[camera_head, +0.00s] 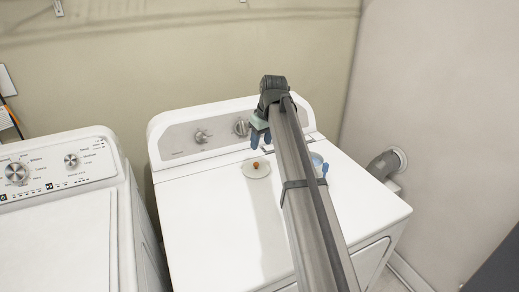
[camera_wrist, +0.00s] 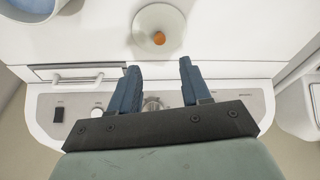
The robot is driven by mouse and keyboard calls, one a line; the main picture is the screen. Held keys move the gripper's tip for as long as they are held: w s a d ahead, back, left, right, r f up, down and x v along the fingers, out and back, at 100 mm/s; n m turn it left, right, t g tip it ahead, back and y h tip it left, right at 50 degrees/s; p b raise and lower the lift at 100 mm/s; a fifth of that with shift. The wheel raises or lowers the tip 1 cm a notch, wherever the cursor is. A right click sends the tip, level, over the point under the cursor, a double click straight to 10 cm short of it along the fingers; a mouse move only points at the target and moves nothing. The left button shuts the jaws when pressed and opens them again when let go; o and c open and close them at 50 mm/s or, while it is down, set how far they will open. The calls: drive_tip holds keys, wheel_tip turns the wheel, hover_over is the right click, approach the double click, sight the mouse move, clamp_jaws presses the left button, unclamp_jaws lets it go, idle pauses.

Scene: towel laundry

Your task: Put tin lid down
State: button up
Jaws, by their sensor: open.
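The tin lid (camera_head: 249,173) is a pale, translucent round disc with an orange-brown knob. It lies knob up on top of the white machine on the right, and it also shows in the wrist view (camera_wrist: 147,18) at the top middle. My gripper (camera_head: 261,138) is open and empty, on the control-panel side of the lid. In the wrist view its two blue fingers (camera_wrist: 158,67) are spread apart, short of the lid and not around the knob. A pale blue round container (camera_head: 318,160), perhaps the tin, is partly hidden behind my arm; it shows cut off in the wrist view (camera_wrist: 38,17).
The right machine's top (camera_head: 205,215) is clear at the left and front. Its raised control panel (camera_head: 190,137) with knobs stands behind the lid. A second white machine (camera_head: 60,230) stands to the left. A wall and a grey vent pipe (camera_head: 382,165) are at the right.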

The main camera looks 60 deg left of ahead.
drive_tip(key=shift+v, duration=0.8)
